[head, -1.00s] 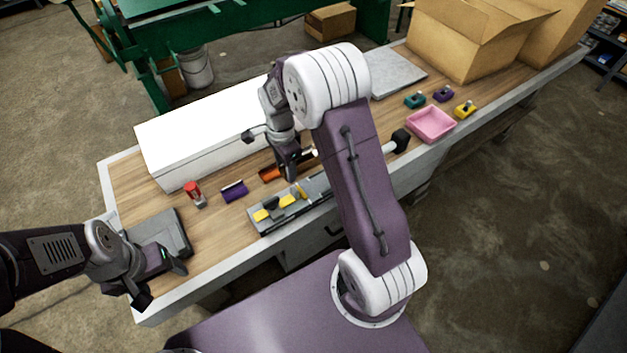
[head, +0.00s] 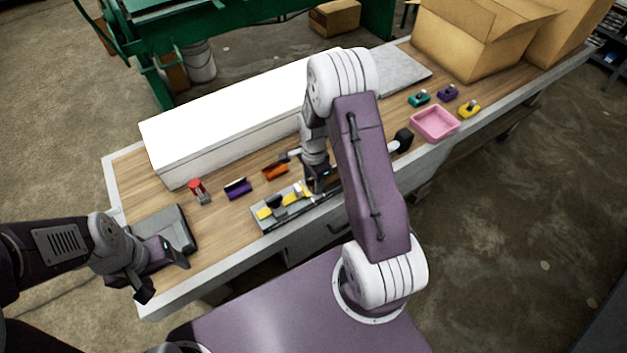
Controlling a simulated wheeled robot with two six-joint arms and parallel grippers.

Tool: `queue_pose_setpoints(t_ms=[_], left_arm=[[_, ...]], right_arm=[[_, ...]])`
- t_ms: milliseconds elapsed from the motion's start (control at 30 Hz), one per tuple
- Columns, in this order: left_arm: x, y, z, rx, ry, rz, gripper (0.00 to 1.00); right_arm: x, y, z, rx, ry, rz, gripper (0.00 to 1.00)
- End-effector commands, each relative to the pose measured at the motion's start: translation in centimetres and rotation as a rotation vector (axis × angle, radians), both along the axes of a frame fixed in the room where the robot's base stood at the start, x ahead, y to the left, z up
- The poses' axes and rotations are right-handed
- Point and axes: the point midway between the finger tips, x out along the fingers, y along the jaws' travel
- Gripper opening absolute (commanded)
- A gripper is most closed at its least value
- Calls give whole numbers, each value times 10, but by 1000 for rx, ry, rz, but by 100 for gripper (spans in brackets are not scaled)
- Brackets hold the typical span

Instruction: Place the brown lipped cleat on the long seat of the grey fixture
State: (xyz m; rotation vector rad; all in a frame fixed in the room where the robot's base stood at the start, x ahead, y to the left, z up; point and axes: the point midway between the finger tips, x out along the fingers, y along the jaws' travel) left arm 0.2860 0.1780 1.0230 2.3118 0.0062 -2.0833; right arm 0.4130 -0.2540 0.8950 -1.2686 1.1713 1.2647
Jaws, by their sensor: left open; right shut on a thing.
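The grey fixture (head: 262,212) lies near the front edge of the bench, with yellow and black parts on its top. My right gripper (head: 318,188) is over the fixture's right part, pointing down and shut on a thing. A long dark strip (head: 300,216) runs along the fixture's front side under its fingers; it appears to be the brown lipped cleat, though its colour and lip are too small to make out. Whether it touches the seat I cannot tell. My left gripper (head: 163,275) is open and empty at the bench's left front corner, near a dark grey flat case (head: 172,228).
Behind the fixture lie an orange piece (head: 275,172), a purple piece (head: 238,189) and a red-topped item (head: 197,190). A long white box (head: 230,120) stands at the back. A black-headed mallet (head: 404,138) and pink tray (head: 434,123) are to the right.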

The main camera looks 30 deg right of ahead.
Motion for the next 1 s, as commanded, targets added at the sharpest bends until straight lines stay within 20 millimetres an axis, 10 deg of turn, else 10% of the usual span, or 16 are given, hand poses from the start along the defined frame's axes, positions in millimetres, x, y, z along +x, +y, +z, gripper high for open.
queue_pose_setpoints(t_ms=[67, 100, 167, 567, 1000], left_arm=[[0, 0, -3, 0, 0, 0, 69], [0, 0, -2, 0, 0, 0, 69], [0, 0, -2, 0, 0, 0, 69], [0, 0, 0, 0, 0, 0, 69], [0, 0, -4, 0, 0, 0, 69]], right_arm=[[0, 0, -3, 0, 0, 0, 0], [0, 0, -3, 0, 0, 0, 51], [0, 0, -2, 0, 0, 0, 68], [1, 0, 5, -1, -2, 0, 68], [1, 0, 100, -1, -6, 0, 68]])
